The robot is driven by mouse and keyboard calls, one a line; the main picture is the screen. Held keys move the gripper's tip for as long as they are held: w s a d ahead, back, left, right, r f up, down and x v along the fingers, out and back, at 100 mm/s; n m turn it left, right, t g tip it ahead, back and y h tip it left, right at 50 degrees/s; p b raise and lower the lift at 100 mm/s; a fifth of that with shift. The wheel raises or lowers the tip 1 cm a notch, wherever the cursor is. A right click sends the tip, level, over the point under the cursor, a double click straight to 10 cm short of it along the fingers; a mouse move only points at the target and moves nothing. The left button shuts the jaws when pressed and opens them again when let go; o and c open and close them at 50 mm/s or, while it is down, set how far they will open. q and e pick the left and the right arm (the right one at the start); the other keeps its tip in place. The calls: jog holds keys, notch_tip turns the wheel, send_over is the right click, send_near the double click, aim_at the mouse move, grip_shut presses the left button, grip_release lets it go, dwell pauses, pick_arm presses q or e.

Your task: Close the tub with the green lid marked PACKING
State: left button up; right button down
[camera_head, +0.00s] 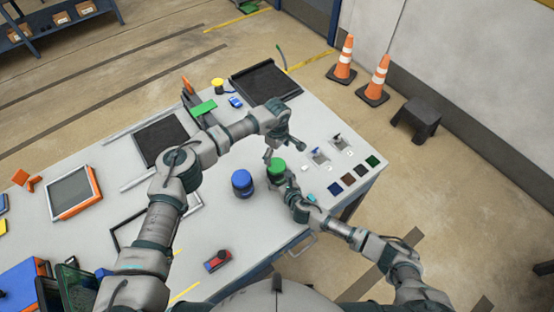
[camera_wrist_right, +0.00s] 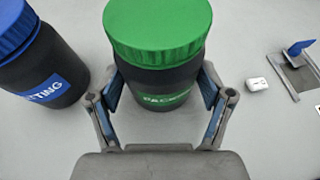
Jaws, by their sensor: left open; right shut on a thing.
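The tub (camera_wrist_right: 160,78) is dark with a label whose visible letters begin PACK. It stands upright in the right wrist view with the green lid (camera_wrist_right: 158,30) on its top; I cannot tell how tightly the lid sits. In the head view the green lid (camera_head: 276,167) shows near the table's right part. My right gripper (camera_head: 287,183) is shut on the tub, with its fingers (camera_wrist_right: 161,95) on either side of the body below the lid. My left gripper (camera_head: 284,151) is open just above and beyond the lid, apart from it.
A blue-lidded tub (camera_head: 242,184) stands close to the left; it also shows in the right wrist view (camera_wrist_right: 45,70). Coloured squares (camera_head: 348,179) and small switch-like fixtures (camera_head: 320,155) lie to the right. A black tray (camera_head: 265,82) is at the back.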

jog(key=shift+d, duration=0.1)
pick_arm(q)
notch_tip(320, 180, up, 6)
jog(key=shift+f, duration=0.2)
pick_arm(e)
grip_release()
pick_arm(q)
jog(key=shift+w, duration=0.1)
pick_arm(e)
jog(key=v, duration=1.1)
jog(key=shift+s+d, duration=0.25)
jog(key=shift+s, duration=0.1)
pick_arm(q)
jog(key=shift+f, duration=0.1)
